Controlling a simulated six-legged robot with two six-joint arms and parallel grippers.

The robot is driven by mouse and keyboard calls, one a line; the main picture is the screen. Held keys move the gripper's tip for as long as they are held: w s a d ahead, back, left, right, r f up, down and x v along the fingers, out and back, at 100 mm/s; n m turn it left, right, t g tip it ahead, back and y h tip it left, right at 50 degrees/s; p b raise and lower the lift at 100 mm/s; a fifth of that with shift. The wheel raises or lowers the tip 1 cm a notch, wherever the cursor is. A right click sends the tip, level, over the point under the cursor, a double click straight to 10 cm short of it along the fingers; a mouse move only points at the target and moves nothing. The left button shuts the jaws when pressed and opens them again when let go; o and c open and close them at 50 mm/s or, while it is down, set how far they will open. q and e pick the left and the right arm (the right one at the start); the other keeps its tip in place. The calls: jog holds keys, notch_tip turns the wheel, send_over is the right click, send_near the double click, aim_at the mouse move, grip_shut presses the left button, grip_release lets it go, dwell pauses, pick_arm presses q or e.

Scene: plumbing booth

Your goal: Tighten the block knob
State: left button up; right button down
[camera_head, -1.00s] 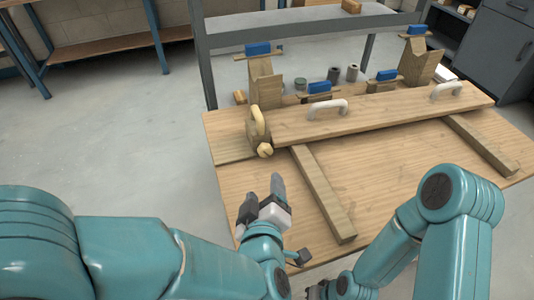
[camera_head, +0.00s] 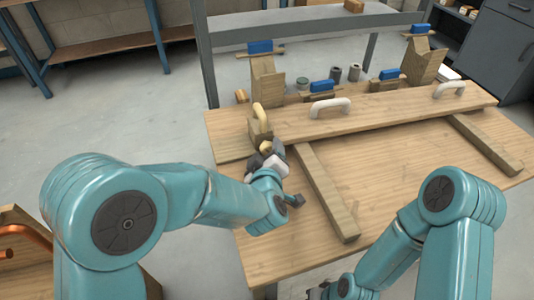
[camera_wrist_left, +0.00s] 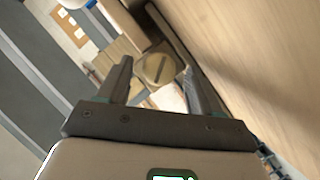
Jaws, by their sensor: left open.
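The block knob (camera_head: 266,146) is a pale yellow knob on the near face of a small wooden block (camera_head: 257,130) at the left end of the long board. In the left wrist view the knob (camera_wrist_left: 159,69) is round with a dark slot across it. My left gripper (camera_head: 265,158) is open, just in front of the knob. In the left wrist view its two fingertips (camera_wrist_left: 157,80) lie to either side of the knob with gaps, so it is not gripped. My right gripper (camera_head: 318,291) is only partly visible at the bottom edge, mostly hidden by my arm.
A yellow handle (camera_head: 259,113) rises from the block. The long board (camera_head: 390,108) carries white handles (camera_head: 330,107). A wooden bar (camera_head: 327,192) lies right of my left gripper. The wooden table (camera_head: 400,165) is clear between the two bars.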

pick_arm(q)
jog(key=c, duration=1.1)
jog(key=shift+o, duration=0.2)
jog(key=shift+r+p, duration=0.2)
jog(key=shift+p, duration=0.2)
jog(key=m+p, duration=0.1)
jog(key=p, duration=0.2)
jog(key=m+g+y+p, duration=0.1)
jog(key=p, duration=0.2)
jog(key=shift+d+r+m+p, duration=0.2)
jog(key=shift+r+m+p, duration=0.15)
jog(key=shift+m, duration=0.05)
jog(key=shift+f+y+p, duration=0.1)
jog(key=shift+y+p, duration=0.25)
jog(key=shift+y, duration=0.05)
jog(key=shift+f+m, duration=0.2)
jog(key=shift+m, duration=0.2)
jog(key=shift+f, duration=0.1)
jog(key=o, duration=1.1)
jog(key=shift+c, duration=0.2)
